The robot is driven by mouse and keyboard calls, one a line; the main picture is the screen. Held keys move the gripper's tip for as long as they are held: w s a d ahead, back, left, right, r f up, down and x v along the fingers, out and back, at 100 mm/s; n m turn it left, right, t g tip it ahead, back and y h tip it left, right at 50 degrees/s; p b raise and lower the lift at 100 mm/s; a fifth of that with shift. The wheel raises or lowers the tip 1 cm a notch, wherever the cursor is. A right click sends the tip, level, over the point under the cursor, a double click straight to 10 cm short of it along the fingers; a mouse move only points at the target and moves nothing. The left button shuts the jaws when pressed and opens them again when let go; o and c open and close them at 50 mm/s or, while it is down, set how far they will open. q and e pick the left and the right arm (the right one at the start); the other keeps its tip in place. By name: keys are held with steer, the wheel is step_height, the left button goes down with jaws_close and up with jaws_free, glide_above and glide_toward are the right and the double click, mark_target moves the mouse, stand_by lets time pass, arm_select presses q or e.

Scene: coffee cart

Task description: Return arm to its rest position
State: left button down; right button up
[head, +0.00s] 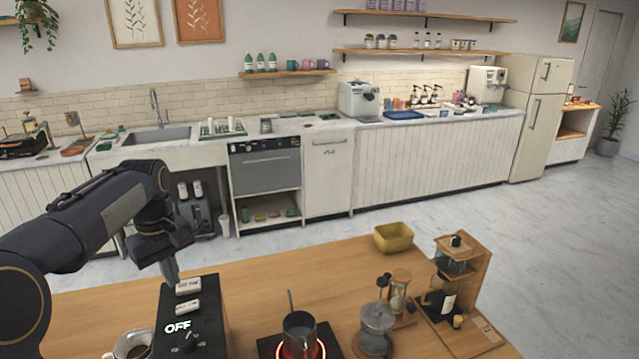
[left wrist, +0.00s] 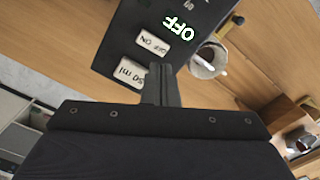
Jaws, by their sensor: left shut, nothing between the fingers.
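My left arm reaches in from the left in the head view. Its gripper (head: 170,272) points down just behind the black machine (head: 192,318), whose display reads OFF. In the left wrist view the gripper's fingers (left wrist: 161,84) are together with nothing between them, and they overlap the edge of the machine (left wrist: 120,50) near its ON/OFF and 50 ml buttons. I cannot tell whether the fingertips touch the machine. My right gripper is in neither view.
On the wooden table (head: 260,280) stand a small pot (head: 300,328) on a glowing burner, a grey dripper (head: 376,325), an hourglass (head: 398,290), a yellow bowl (head: 393,238) and a wooden stand (head: 470,265). A cup (head: 133,343) sits left of the machine.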

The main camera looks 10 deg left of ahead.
arm_select(q)
steer(key=s+d+f+m+t+h+b, duration=0.1)
steer(key=s+d+f+m, duration=0.3)
steer(key=s+d, duration=0.5)
steer(key=s+d+f+m+t+h+b, duration=0.2)
steer(key=s+d+f+m+t, duration=0.2)
steer(key=s+d, duration=0.5)
steer(key=s+f+m, duration=0.1)
steer(key=s+m, duration=0.1)
steer(key=s, duration=0.2)
steer(key=shift+s+f+t+h, duration=0.15)
steer(key=shift+t+h, duration=0.15)
steer(key=shift+h, duration=0.1)
